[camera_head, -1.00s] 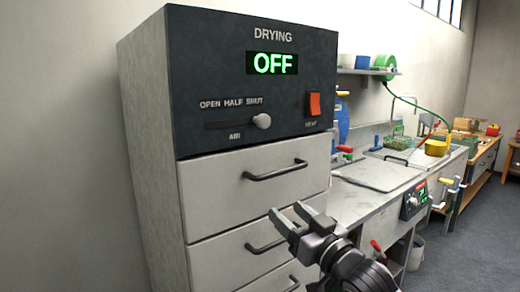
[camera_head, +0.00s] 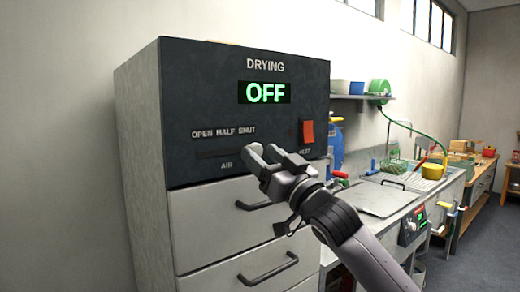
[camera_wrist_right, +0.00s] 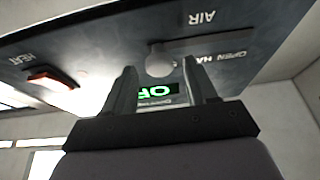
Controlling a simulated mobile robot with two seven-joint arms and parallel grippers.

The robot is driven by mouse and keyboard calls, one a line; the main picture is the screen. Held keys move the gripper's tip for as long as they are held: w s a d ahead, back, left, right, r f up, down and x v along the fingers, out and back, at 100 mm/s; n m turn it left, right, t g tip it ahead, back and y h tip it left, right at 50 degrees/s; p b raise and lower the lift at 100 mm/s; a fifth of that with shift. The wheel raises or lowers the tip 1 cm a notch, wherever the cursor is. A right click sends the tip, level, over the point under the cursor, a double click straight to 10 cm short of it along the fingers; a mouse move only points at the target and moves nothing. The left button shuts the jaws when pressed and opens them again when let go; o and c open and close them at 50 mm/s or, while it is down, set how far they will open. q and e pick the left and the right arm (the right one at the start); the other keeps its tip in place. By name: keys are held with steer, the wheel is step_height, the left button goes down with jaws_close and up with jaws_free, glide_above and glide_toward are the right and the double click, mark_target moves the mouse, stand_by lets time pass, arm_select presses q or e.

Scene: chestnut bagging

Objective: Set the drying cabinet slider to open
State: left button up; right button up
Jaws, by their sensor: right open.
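The drying cabinet (camera_head: 207,105) has a dark panel with a slot marked OPEN, HALF, SHUT above and AIR below. Its round grey slider knob (camera_head: 254,150) sits at the right end of the slot, under SHUT. My right gripper (camera_head: 262,156) is open at the knob, partly covering it and the slot. In the right wrist view the knob (camera_wrist_right: 158,62) shows between and just beyond the two fingertips; I cannot tell whether they touch it. My left gripper is not in view.
A red-orange HEAT switch (camera_head: 307,131) is just right of my right gripper. The green display (camera_head: 265,93) reads OFF. Drawer handles (camera_head: 267,202) stick out below the panel. A counter with a sink (camera_head: 425,182) stands to the right.

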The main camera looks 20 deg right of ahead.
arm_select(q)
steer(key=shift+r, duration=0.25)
arm_select(e)
steer(key=shift+x, duration=0.75)
